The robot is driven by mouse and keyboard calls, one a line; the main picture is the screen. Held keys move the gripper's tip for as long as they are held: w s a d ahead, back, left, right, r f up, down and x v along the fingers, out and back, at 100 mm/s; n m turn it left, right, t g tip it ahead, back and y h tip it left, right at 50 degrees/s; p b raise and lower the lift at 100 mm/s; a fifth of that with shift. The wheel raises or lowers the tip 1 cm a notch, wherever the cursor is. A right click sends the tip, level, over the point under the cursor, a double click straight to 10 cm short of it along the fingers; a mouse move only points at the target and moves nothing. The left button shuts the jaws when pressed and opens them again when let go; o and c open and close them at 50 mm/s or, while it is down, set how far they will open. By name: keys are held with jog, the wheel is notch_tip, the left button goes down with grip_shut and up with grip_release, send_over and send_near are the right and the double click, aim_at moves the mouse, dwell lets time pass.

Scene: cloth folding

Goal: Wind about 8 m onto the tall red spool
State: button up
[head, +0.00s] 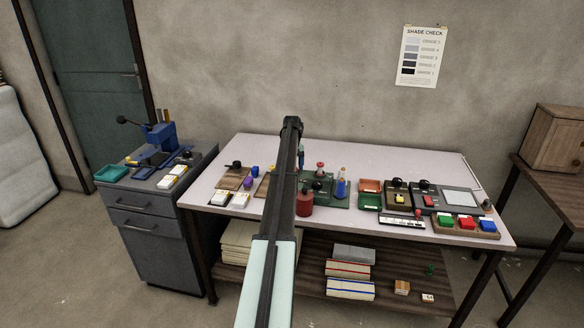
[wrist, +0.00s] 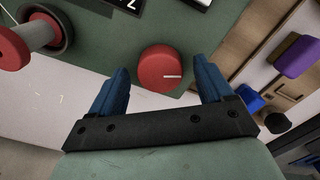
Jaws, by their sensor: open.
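In the wrist view my gripper (wrist: 163,68) is open. Its two blue fingers stand either side of a red round cap (wrist: 158,70) with a white line, at the edge of a green machine base (wrist: 95,35). I cannot tell whether they touch it. At the upper left, a tall piece with a red flange, grey core and dark ring, apparently the red spool (wrist: 40,35), stands apart from my fingers. Its red top shows in the head view (head: 320,166), by the green machine (head: 318,186). A dark panel (wrist: 125,4) shows a white 2, partly cut off. My arm hides part of the machine.
A red container (head: 305,204) stands before the machine and a blue bottle-like piece (head: 342,186) on its right side. Trays and devices with buttons fill the table's right. A purple block (wrist: 297,55) and blue block (wrist: 246,99) lie beside the machine.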

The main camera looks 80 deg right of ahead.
jog(key=shift+r, duration=0.1)
notch_tip(320, 180, up, 14)
dwell(0.7)
jog(key=shift+f, duration=0.2)
dwell(0.4)
